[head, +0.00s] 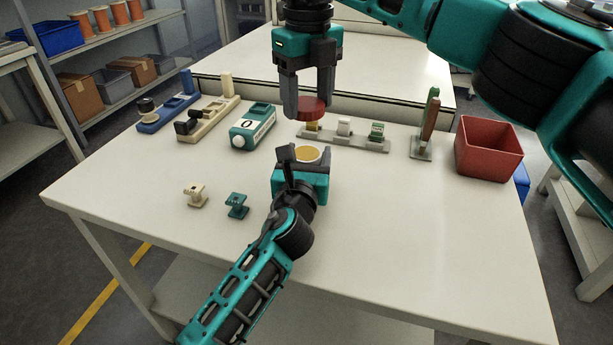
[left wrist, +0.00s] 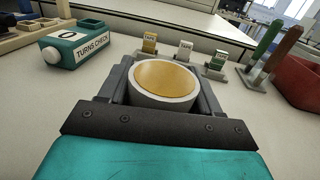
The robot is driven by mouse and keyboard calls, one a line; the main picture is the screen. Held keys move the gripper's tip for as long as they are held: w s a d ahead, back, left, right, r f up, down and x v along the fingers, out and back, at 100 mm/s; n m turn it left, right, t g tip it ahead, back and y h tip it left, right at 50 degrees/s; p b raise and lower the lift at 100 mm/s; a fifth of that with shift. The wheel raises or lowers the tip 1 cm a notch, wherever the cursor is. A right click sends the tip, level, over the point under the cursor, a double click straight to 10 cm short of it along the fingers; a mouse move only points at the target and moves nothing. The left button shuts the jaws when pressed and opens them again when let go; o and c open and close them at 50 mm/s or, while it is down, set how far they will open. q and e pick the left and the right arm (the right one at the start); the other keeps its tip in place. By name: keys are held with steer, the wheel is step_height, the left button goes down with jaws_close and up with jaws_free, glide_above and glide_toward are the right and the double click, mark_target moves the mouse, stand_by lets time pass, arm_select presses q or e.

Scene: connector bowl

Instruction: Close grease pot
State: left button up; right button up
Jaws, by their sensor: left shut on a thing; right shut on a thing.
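The grease pot (head: 307,153) is a round white pot with yellow-orange grease showing at its open top. In the left wrist view the pot (left wrist: 163,84) sits upright between the fingers of my left gripper (left wrist: 163,90), which is shut on it. In the head view my left gripper (head: 305,158) is low over the table, its fingers partly hidden. My right gripper (head: 311,103) points down and is shut on a red round lid (head: 312,108). The lid is held above and beyond the pot, apart from it.
Behind the lid a grey rack (head: 345,141) holds small labelled blocks. A teal counter box (head: 253,127) stands left, a red bin (head: 488,148) right, beside a stand with upright tools (head: 428,125). Two small connectors, cream (head: 195,195) and teal (head: 237,205), lie front left. The front right table is clear.

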glide_above(308, 154)
steer(key=shift+f, duration=2.5)
steer(key=shift+f, duration=0.85)
steer(key=shift+f, duration=0.55)
